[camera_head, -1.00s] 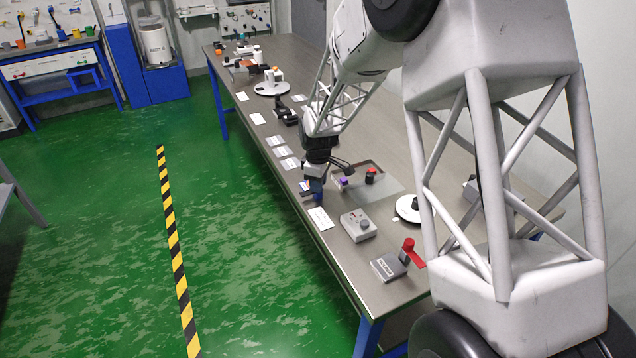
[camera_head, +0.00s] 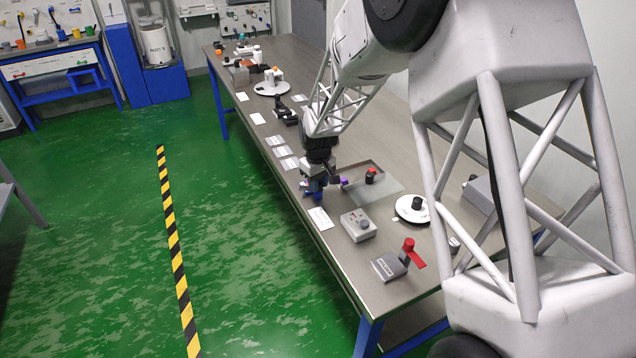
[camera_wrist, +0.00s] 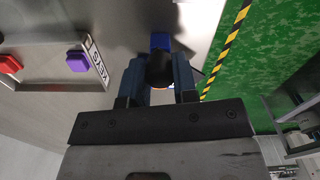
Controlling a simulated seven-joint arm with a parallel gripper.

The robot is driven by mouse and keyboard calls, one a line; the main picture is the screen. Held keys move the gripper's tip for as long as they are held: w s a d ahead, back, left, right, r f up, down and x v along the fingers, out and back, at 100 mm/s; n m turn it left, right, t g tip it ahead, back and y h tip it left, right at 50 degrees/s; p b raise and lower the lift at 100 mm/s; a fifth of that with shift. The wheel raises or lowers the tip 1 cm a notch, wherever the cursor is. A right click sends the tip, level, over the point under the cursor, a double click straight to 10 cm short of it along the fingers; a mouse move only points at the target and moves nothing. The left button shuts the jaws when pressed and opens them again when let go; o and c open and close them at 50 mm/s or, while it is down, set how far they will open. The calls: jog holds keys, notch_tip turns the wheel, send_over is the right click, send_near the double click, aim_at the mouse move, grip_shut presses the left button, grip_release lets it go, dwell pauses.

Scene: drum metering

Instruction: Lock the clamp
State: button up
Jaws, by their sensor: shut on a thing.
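My gripper (camera_wrist: 158,80) is shut on a dark round knob-like part (camera_wrist: 160,68), which sits between its two blue-grey fingers in the wrist view. A blue piece (camera_wrist: 160,40) shows just beyond the knob. In the head view my gripper (camera_head: 316,186) is low over the near edge of the bench, with blue at its tip. The gripper hides most of what it holds, so I cannot tell whether this part belongs to the clamp or how the clamp is set.
A purple block (camera_wrist: 78,61) and a red knob (camera_wrist: 10,64) lie beside the gripper. Further along the bench (camera_head: 345,275) are a grey control box (camera_head: 357,226), a white disc (camera_head: 408,212) and a grey block with a red lever (camera_head: 388,266). White cards line the near edge.

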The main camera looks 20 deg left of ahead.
jog(key=m, duration=0.5)
jog(key=shift+m, duration=0.3)
jog(key=m, duration=0.5)
jog(key=shift+m, duration=0.3)
jog(key=o, duration=0.9)
jog(key=shift+r, duration=0.1)
jog(key=shift+r, duration=3.85)
